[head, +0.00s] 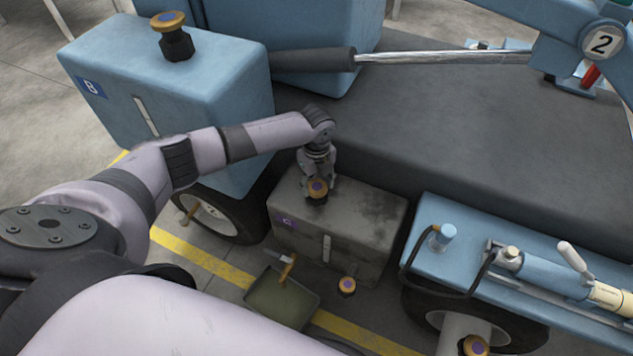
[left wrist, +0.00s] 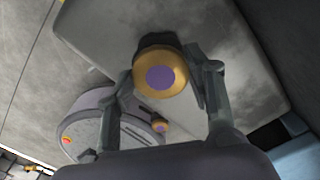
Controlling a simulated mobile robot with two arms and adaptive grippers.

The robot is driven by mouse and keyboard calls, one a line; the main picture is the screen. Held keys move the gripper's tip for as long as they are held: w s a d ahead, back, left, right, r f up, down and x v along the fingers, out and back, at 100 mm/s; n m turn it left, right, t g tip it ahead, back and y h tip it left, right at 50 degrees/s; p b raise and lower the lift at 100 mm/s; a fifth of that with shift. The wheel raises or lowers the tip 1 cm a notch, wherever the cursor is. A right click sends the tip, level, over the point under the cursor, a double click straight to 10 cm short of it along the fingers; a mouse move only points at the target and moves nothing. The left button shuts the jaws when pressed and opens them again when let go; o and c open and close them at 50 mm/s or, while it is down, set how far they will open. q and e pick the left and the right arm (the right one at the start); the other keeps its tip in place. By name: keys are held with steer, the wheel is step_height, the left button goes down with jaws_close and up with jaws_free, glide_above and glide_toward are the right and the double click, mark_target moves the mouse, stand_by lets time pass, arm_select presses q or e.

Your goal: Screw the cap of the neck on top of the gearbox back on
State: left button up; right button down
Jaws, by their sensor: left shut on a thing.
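The gearbox is the grimy grey box (head: 345,222) in the middle of the head view, with a purple label on its front. The yellow cap (head: 317,187) with a purple centre is at the neck on its top, towards the left end. My left gripper (head: 318,182) reaches down from above and is shut on this cap. In the left wrist view the cap (left wrist: 160,73) is between the two fingers (left wrist: 163,80). A dark part of the neck shows behind it. How firmly the cap sits on the neck cannot be told. My right gripper is not in view.
A blue tank (head: 235,75) marked B, with a similar cap (head: 168,20), stands behind left. Another yellow-purple cap (head: 346,286) is low at the gearbox front. A greenish tray (head: 275,300) lies on the floor. A blue unit (head: 430,215) with hoses stands right.

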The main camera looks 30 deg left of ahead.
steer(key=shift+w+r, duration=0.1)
arm_select(q)
steer(key=shift+m, duration=0.5)
steer(key=m, duration=0.3)
steer(key=shift+m, duration=0.6)
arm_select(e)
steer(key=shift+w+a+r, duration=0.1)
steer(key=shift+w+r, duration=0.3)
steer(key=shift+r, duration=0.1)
